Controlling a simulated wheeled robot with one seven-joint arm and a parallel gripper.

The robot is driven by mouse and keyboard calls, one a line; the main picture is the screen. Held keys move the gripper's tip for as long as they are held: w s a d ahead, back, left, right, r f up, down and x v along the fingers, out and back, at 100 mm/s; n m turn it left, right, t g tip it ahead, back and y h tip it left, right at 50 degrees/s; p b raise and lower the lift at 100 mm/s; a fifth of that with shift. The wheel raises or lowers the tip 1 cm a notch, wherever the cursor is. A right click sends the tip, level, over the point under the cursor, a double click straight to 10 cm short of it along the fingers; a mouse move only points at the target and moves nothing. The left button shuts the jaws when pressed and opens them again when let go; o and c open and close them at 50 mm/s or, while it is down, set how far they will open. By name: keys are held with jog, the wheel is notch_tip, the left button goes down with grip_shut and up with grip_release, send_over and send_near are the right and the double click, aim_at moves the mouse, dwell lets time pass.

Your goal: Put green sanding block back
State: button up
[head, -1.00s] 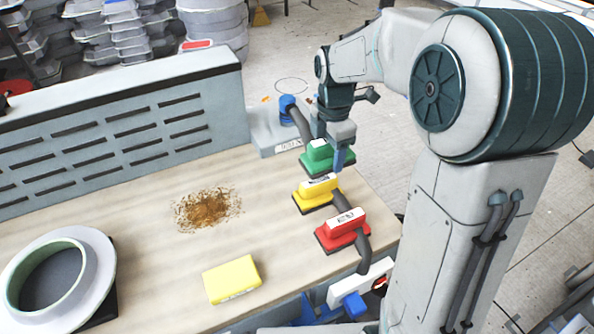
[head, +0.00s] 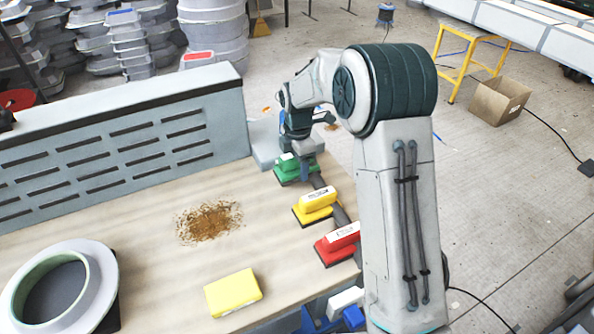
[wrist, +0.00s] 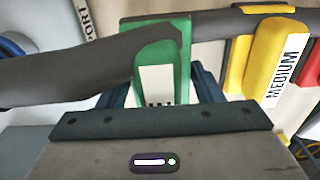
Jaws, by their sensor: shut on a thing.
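The green sanding block (head: 285,172) is at the back right corner of the wooden bench top, left of and behind the yellow block. My gripper (head: 304,168) is shut on it. The wrist view shows the green block (wrist: 182,60) with a pale label, between dark blue finger parts. A dark hose partly covers it there. I cannot tell whether its base touches the bench.
A yellow sanding block (head: 314,206) and a red one (head: 336,245) stand along the right edge, by a dark hose. The wrist view shows "MEDIUM" on the yellow block (wrist: 240,65). A yellow sponge (head: 233,292), brown dust (head: 208,221) and a ring mould (head: 95,295) lie leftward.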

aim_at(298, 173)
jog(key=shift+f, duration=1.7)
jog(key=shift+f, duration=0.15)
jog(key=o, duration=0.9)
jog(key=shift+o, duration=0.2)
